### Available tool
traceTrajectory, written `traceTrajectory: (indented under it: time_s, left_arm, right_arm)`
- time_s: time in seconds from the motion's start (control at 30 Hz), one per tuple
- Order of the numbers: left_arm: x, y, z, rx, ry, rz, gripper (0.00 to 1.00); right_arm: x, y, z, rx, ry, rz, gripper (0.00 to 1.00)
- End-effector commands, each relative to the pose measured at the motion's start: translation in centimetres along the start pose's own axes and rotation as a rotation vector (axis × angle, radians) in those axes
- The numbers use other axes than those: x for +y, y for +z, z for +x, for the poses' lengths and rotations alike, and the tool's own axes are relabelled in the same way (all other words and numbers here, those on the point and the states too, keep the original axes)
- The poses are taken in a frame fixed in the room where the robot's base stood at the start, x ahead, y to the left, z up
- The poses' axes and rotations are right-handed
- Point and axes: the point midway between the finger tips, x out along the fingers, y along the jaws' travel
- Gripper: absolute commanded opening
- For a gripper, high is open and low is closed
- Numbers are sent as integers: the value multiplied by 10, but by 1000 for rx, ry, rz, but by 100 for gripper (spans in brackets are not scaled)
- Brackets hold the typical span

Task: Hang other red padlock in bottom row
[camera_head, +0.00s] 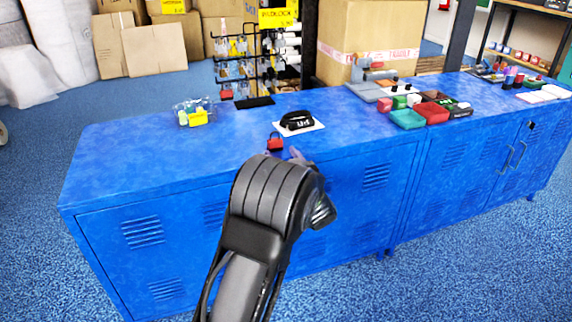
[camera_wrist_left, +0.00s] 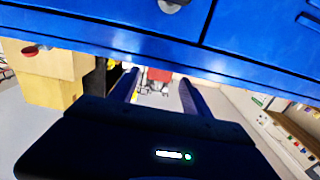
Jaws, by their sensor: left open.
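A red padlock (camera_head: 275,143) lies on the blue cabinet top near its front edge. My left gripper (camera_head: 296,155) is just to its right at that edge, mostly hidden behind my own wrist. In the left wrist view the two fingers (camera_wrist_left: 160,90) are spread, with a red thing (camera_wrist_left: 158,76), seemingly the padlock, showing between their tips; contact cannot be told. The black wire rack (camera_head: 240,62) stands at the back with rows of small hanging items. Another red padlock (camera_head: 226,92) is at its lower left. My right gripper is not in view.
A black strap-like item on a white card (camera_head: 298,124) lies just behind the red padlock. A clear bin with yellow items (camera_head: 195,113) stands to the left. Coloured trays (camera_head: 408,119) are to the right. The front left cabinet top is clear.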

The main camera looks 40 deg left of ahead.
Motion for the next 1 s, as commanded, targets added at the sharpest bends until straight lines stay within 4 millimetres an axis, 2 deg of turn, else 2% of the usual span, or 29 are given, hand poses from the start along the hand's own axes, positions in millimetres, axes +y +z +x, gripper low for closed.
traceTrajectory:
  time_s: [0.2,0.4,1.0]
  left_arm:
    - [-1,1,28,1,-2,0,56]
    - [0,0,45,1,-1,1,56]
    - [0,0,50,0,0,1,56]
  right_arm:
    - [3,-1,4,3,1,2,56]
    - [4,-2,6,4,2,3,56]
    - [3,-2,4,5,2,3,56]
